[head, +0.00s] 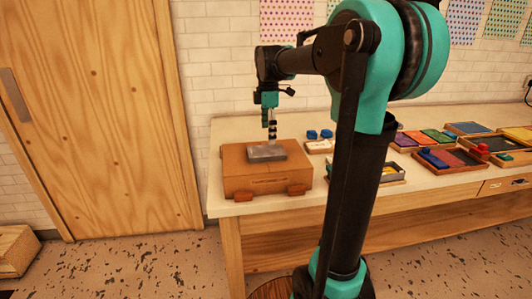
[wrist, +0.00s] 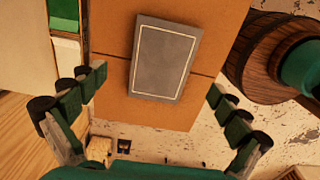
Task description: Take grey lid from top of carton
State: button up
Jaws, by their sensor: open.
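The grey lid (head: 267,153) is a flat rectangular plate lying on top of the brown carton (head: 265,180). In the wrist view the lid (wrist: 163,60) shows a thin pale border line and lies slightly turned on the carton top (wrist: 112,75). My gripper (head: 271,132) is above the lid, pointing down. In the wrist view my gripper (wrist: 157,84) has its fingers spread wide, one on each side of the lid, with nothing between them. The head view does not clearly show the gap between fingertips and lid.
The carton stands near the left end of the wooden table (head: 228,132). A small white box with blue pieces (head: 319,136) sits to its right. Trays of coloured pieces (head: 448,162) lie farther right. A wooden door (head: 95,110) is at the left. My arm hides part of the table.

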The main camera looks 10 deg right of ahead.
aim_at(268, 150)
jog(key=shift+s+f, duration=0.15)
jog(key=shift+f, duration=2.6)
jog(key=c, duration=1.2)
